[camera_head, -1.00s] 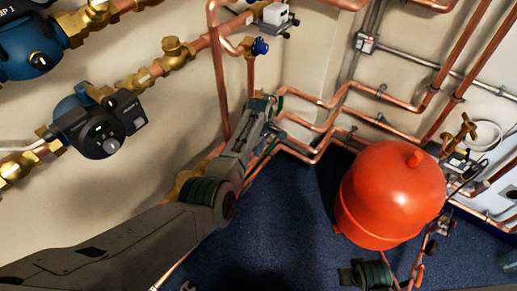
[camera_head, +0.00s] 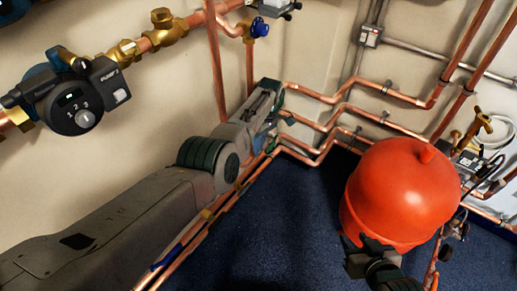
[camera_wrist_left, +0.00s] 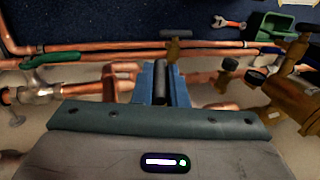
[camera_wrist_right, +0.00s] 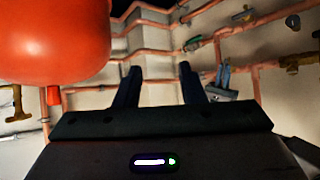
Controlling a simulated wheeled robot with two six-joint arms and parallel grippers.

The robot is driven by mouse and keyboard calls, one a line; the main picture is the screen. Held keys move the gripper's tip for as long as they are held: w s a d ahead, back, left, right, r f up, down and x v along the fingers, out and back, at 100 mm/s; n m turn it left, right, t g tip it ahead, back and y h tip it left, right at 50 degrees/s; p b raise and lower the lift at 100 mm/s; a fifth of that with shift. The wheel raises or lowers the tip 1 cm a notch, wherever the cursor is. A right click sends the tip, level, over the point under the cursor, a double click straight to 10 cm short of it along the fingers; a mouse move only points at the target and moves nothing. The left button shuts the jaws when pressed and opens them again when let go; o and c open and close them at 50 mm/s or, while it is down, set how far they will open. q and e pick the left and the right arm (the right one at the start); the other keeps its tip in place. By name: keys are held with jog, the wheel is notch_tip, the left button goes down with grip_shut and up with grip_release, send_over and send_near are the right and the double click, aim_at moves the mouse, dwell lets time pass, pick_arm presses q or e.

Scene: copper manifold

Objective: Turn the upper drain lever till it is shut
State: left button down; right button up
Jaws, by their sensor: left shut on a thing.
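My left gripper (camera_head: 270,98) is at the wall by the stepped copper pipes in the head view, its tips partly hidden by its own body. In the left wrist view its blue-grey fingers (camera_wrist_left: 160,84) are close together on a narrow dark lever-like piece (camera_wrist_left: 160,80). I cannot tell for certain that this is the upper drain lever, nor its angle. A green lever (camera_wrist_left: 50,60) on a silver valve (camera_wrist_left: 42,92) is apart from the fingers, to the left. My right gripper (camera_head: 368,258) is before the red tank; its fingers (camera_wrist_right: 160,85) are apart and empty.
The red tank (camera_head: 400,195) stands on the blue floor (camera_head: 300,225) beside my right gripper. A pump (camera_head: 75,108) and brass valve (camera_head: 167,28) are on the left wall. Brass fittings (camera_wrist_left: 285,95) crowd the left gripper's right side. Floor is clear between the arms.

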pick_arm(q)
jog(key=shift+f+b, duration=0.15)
jog(key=shift+b, duration=0.95)
jog(key=shift+g+b, duration=0.3)
pick_arm(e)
jog(key=shift+w+a+r+m+t, duration=0.1)
jog(key=shift+w+r+t, duration=0.55)
jog(key=shift+t, duration=0.3)
jog(key=shift+w+d+r+m+t, duration=0.1)
jog(key=shift+w+r+t, duration=0.45)
jog(key=shift+r+t, duration=0.3)
jog(key=shift+w+a+r+m+t, duration=0.1)
jog(key=shift+w+r+t, duration=0.5)
jog(key=shift+t, duration=0.4)
pick_arm(q)
jog(key=c, duration=1.5)
grip_release()
jog(key=shift+o, duration=0.2)
